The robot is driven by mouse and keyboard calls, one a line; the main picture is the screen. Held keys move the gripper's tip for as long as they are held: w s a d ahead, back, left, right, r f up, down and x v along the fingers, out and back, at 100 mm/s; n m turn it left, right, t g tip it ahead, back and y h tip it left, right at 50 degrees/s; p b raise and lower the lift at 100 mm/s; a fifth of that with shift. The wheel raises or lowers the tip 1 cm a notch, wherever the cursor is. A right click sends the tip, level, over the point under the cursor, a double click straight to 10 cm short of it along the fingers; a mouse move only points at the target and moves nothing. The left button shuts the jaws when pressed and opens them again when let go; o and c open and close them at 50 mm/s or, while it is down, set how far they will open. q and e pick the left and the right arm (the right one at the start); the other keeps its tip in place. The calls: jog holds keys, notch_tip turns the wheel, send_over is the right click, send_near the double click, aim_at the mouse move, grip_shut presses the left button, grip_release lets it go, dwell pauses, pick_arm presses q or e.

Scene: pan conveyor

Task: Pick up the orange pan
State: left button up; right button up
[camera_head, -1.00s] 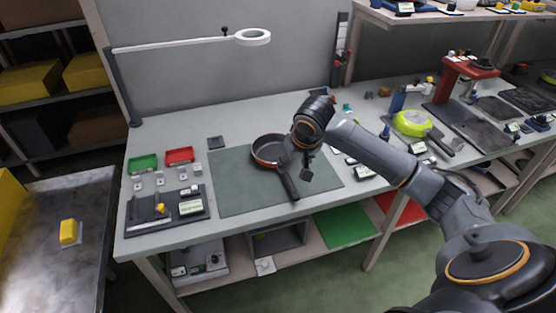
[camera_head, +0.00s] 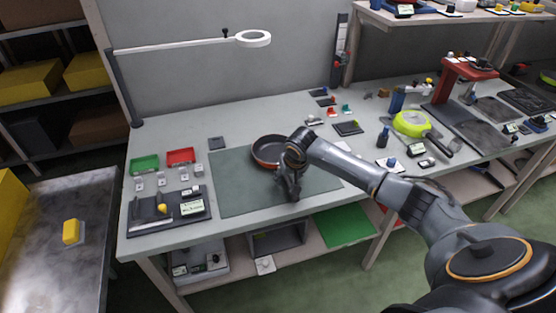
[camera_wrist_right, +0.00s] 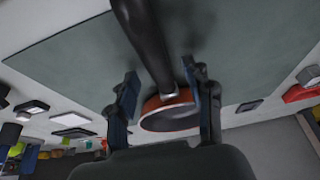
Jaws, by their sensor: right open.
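The orange pan (camera_head: 266,151) has an orange-red outside and a dark inside, and it lies on the green mat (camera_head: 233,180) on the workbench. Its dark handle points toward the bench's front edge and is mostly hidden by my right gripper in the head view. My right gripper (camera_head: 291,190) is over the handle. In the right wrist view, the open right gripper (camera_wrist_right: 165,95) has one finger on each side of the handle (camera_wrist_right: 148,42), with the pan (camera_wrist_right: 170,112) beyond. I cannot tell whether a finger touches the handle. My left gripper is not in view.
Green (camera_head: 144,163) and red (camera_head: 180,156) trays stand left of the mat. A lime-green pan (camera_head: 411,123) lies to the right. A lamp arm (camera_head: 185,44) reaches over the back of the bench. The mat's left part is clear.

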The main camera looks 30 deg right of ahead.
jog(key=shift+w+f, duration=0.2)
jog(key=shift+f, duration=0.3)
jog(key=shift+s+f+p, duration=0.1)
jog(key=shift+f+p, duration=0.1)
jog(key=shift+p, duration=0.1)
grip_shut()
